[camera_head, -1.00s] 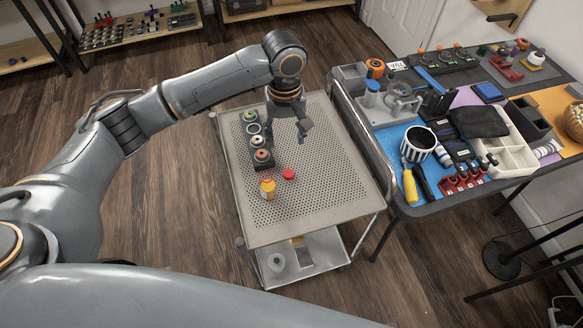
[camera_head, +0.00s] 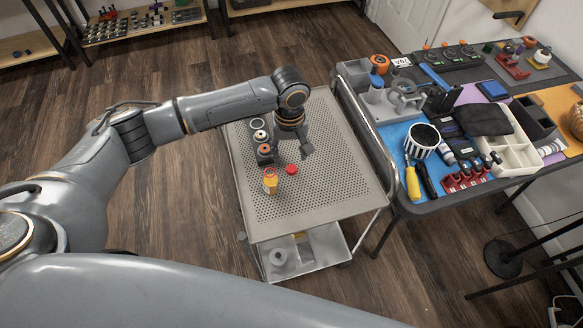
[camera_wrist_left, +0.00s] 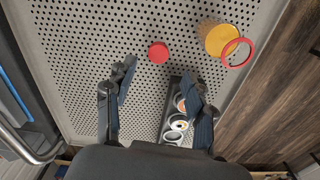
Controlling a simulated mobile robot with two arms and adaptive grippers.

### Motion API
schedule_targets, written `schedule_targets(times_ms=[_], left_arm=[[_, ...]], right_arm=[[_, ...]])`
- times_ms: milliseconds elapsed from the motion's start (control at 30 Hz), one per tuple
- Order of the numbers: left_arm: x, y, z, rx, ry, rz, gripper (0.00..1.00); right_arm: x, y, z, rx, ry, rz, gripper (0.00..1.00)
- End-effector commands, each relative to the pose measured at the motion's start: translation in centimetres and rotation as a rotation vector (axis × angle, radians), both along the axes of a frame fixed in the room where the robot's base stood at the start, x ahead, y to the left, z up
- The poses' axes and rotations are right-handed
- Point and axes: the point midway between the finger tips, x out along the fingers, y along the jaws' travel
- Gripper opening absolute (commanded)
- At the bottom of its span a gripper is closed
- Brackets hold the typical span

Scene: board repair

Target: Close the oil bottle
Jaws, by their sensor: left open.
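The oil bottle (camera_head: 270,181) is small and yellow-orange with a red ring at its top. It stands on the perforated cart top (camera_head: 330,190). In the left wrist view the bottle (camera_wrist_left: 221,40) is at the upper right, and the red ring shows beside its yellow body. A red round cap (camera_head: 292,169) lies on the cart to the right of the bottle; it also shows in the left wrist view (camera_wrist_left: 158,53). My left gripper (camera_head: 297,152) is open and empty, pointing down behind the cap. In the wrist view its fingers (camera_wrist_left: 158,82) are spread, with the cap beyond their tips. My right gripper is not visible.
A dark holder with several round pieces (camera_head: 262,143) stands on the cart behind the bottle, close to my left gripper. The cart's right half is clear. A table crowded with tools (camera_head: 410,212) stands at the right. A lower shelf (camera_head: 318,262) holds small items.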

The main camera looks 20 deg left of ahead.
Motion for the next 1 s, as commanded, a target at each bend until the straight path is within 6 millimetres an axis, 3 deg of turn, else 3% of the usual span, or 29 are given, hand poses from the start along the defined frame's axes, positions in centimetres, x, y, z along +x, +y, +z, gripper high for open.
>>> schedule_targets(times_ms=[233,600,967,1000], left_arm=[[-0.1,-0.1,-0.5,0.001,0.002,0.0,0.54],[-0.1,-0.4,-5.0,0.001,0.0,0.0,0.54],[-0.1,-0.4,-5.2,0.0,0.0,0.0,0.54],[-0.1,-0.4,-5.2,0.0,0.0,0.0,0.46]], right_arm=[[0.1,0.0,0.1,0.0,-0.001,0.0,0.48],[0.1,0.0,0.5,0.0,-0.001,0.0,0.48],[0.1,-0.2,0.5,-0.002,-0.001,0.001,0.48],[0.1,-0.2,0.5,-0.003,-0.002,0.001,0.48]])
